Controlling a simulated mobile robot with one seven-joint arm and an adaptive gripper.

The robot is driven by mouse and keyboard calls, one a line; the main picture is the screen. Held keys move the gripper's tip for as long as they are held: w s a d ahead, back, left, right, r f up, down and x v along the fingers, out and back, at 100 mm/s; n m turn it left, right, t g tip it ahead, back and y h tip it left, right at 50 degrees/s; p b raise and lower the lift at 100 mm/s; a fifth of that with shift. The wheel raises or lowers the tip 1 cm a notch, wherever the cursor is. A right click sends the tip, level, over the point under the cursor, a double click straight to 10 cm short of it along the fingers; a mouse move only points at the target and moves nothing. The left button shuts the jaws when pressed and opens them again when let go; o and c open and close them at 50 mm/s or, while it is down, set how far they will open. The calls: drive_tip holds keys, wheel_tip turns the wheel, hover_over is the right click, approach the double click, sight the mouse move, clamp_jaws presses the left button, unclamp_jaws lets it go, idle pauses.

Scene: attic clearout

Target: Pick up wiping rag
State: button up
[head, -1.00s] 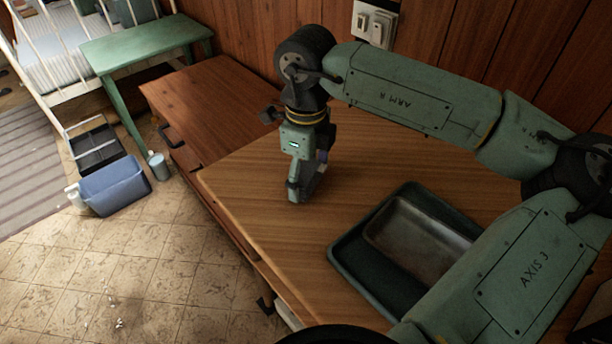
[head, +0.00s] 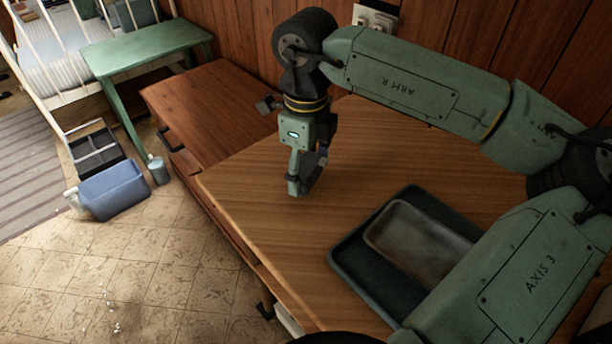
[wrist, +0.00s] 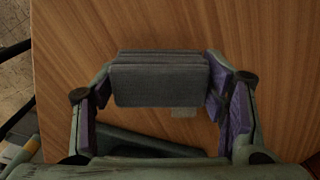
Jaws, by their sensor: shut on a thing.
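The wiping rag (wrist: 160,82) shows in the wrist view as a dark grey, folded, layered block. It lies between the two purple-padded fingers of my gripper (head: 305,186), which are shut on it at both ends. In the head view my gripper points down over the left part of the wooden worktop (head: 255,205). The rag is mostly hidden there by the fingers. I cannot tell how far it is above the wood.
A dark tray (head: 349,268) holding a worn metal pan (head: 418,240) is on the worktop to the right. A lower reddish wooden cabinet (head: 215,100) adjoins at the left. A blue bin (head: 113,188) and a green table (head: 145,42) stand on the floor beyond.

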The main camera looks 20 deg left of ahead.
drive_tip(key=s+r+b, duration=0.1)
drive_tip(key=s, duration=0.4)
drive_tip(key=s+b, duration=0.1)
drive_tip(key=s, duration=0.4)
drive_tip(key=s+r+b, duration=0.1)
drive_tip(key=s, duration=0.5)
drive_tip(key=shift+d+r, duration=0.3)
drive_tip(key=shift+d, duration=0.1)
drive_tip(key=o, duration=0.7)
drive_tip(key=c, duration=0.6)
drive_tip(key=shift+s, duration=0.1)
